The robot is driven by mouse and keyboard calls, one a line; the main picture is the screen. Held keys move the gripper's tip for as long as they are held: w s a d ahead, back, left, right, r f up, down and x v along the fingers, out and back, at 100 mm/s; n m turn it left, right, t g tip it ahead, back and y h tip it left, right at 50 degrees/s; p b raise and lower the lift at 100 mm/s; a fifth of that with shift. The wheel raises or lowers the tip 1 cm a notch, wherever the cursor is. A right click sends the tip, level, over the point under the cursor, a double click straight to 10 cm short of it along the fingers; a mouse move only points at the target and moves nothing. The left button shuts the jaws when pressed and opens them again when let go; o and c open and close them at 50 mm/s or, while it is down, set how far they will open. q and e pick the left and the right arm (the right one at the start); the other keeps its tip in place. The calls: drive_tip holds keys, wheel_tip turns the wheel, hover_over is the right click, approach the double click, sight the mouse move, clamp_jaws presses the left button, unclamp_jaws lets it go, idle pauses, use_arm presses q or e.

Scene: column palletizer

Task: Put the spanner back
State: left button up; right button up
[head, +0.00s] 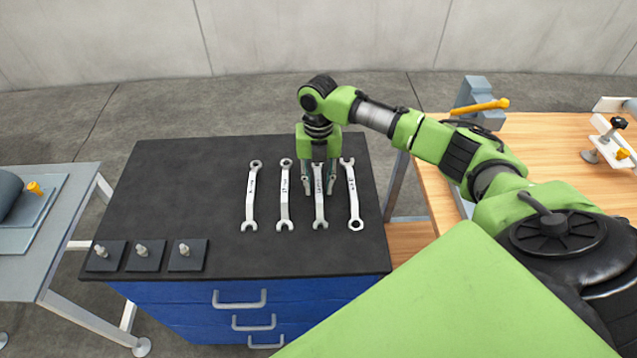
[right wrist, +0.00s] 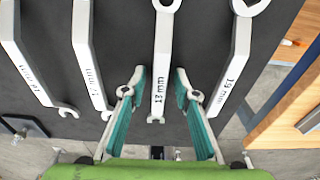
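Several silver spanners lie roughly side by side on the dark top of a blue drawer cabinet (head: 220,180). From left to right in the head view they are the first (head: 251,195), the second (head: 285,195), the third (head: 319,208) and the rightmost (head: 352,195). My right gripper (head: 319,188) points down over the third. In the right wrist view, the spanner marked 13 mm (right wrist: 162,55) lies between the open fingers (right wrist: 158,85), with gaps on both sides. The spanner marked 19 mm (right wrist: 238,60) lies to its right. My left gripper is not in view.
Bolts on dark square pads, the left (head: 101,255), middle (head: 144,255) and right (head: 187,253), stand at the cabinet's front left. A wooden bench (head: 560,140) is at the right and a grey table (head: 70,230) at the left.

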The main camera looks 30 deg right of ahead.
sight(319, 180)
wheel_tip(319, 180, up, 12)
drive_tip(key=w+b, duration=0.1)
drive_tip(key=b, duration=0.2)
drive_tip(key=shift+d, duration=0.35)
drive_tip(key=shift+r, duration=0.1)
